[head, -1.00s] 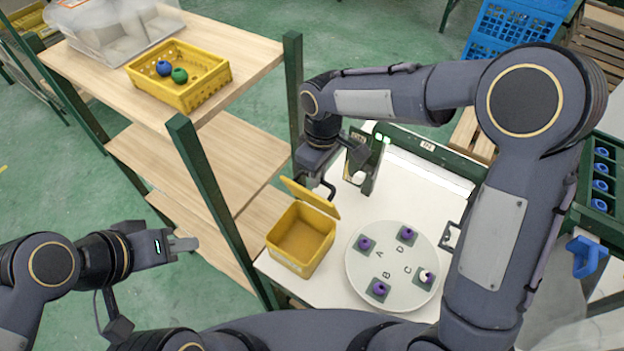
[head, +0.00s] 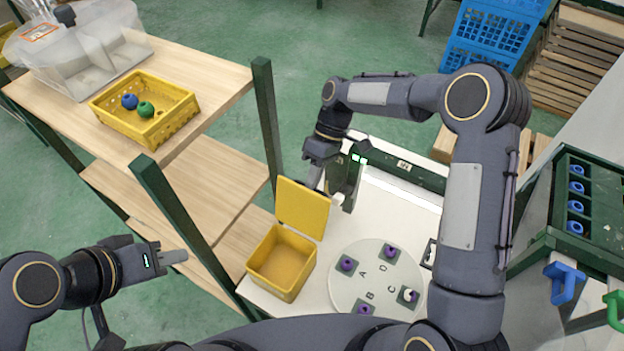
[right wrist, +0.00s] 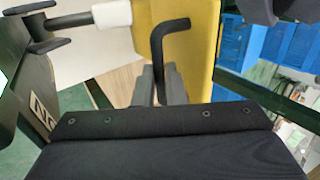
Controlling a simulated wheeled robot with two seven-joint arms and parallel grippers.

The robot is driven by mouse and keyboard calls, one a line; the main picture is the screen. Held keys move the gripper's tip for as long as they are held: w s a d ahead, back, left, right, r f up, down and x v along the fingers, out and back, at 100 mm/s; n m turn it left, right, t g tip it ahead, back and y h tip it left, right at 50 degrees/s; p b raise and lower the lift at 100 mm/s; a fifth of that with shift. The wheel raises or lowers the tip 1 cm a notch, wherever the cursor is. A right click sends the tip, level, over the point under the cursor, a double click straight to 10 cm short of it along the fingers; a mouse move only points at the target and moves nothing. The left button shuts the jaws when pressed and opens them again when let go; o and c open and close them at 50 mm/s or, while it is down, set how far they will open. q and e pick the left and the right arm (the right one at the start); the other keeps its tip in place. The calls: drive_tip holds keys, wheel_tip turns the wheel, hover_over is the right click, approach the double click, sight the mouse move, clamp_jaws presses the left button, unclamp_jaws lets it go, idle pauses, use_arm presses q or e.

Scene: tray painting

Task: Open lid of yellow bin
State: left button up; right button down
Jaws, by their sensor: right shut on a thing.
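The yellow bin (head: 284,285) stands open at the left end of the white table, and its inside looks empty. Its yellow lid (head: 303,208) stands up steeply at the bin's back edge. In the right wrist view, the lid (right wrist: 190,40) carries a bent black handle (right wrist: 166,38). My right gripper (head: 318,182) is behind the lid, shut on the handle; its grey fingers (right wrist: 158,85) are partly hidden in the right wrist view. My left gripper (head: 173,257) is away to the left, with no object seen in it; its finger gap cannot be made out.
A round white plate (head: 375,280) with several purple pieces and letters lies right of the bin. A dark green stand (head: 345,180) is close to my right gripper. A wooden shelf (head: 190,165) holding a yellow basket (head: 150,120) stands left of the bin.

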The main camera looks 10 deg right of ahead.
drive_tip(key=shift+s+d+f, duration=0.15)
drive_tip(key=shift+d+f, duration=0.05)
drive_tip(key=shift+f, duration=0.25)
drive_tip(key=c, duration=1.7)
unclamp_jaws()
drive_tip(key=shift+c, duration=0.2)
drive_tip(key=shift+o, duration=1.3)
drive_tip(key=shift+r, duration=0.15)
drive_tip(key=shift+a, duration=0.1)
drive_tip(key=b+v, duration=0.1)
drive_tip(key=v, duration=0.7)
drive_tip(key=shift+b, duration=0.3)
